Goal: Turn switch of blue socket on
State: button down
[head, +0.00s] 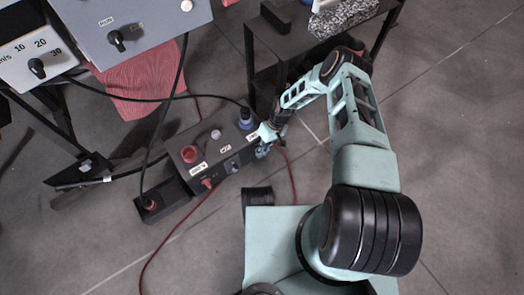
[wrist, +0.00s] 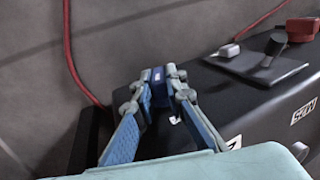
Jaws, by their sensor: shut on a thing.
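A dark box (head: 205,160) stands on the floor with a red socket (head: 189,153), a pale socket (head: 215,134) and a blue socket (head: 246,122) on top. My gripper (head: 265,146) is at the right end of the box's front, just below the blue socket. In the wrist view my gripper (wrist: 158,82) has its fingertips closed around a small blue part, the blue socket's switch (wrist: 157,74), at the box's edge. The fingers hide most of the switch, so its exact turn angle cannot be told.
A grey plate with a dark lever (wrist: 276,44) sits on the box beside my fingers. Red cable (wrist: 70,50) and black cables (head: 178,80) run around the box. A dark-framed table (head: 290,45) stands behind; grey cabinets (head: 135,25) are at upper left.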

jog(key=shift+d+g+y, duration=0.1)
jog(key=shift+g+y, duration=0.4)
jog(key=shift+y, duration=0.1)
dwell(0.3)
jog(key=c, duration=2)
grip_release()
jog(key=shift+o, duration=0.2)
jog(key=shift+r, duration=0.1)
jog(key=shift+w+r, duration=0.1)
jog(key=shift+r, duration=0.2)
notch_tip(320, 180, up, 9)
jog(key=shift+r, duration=0.1)
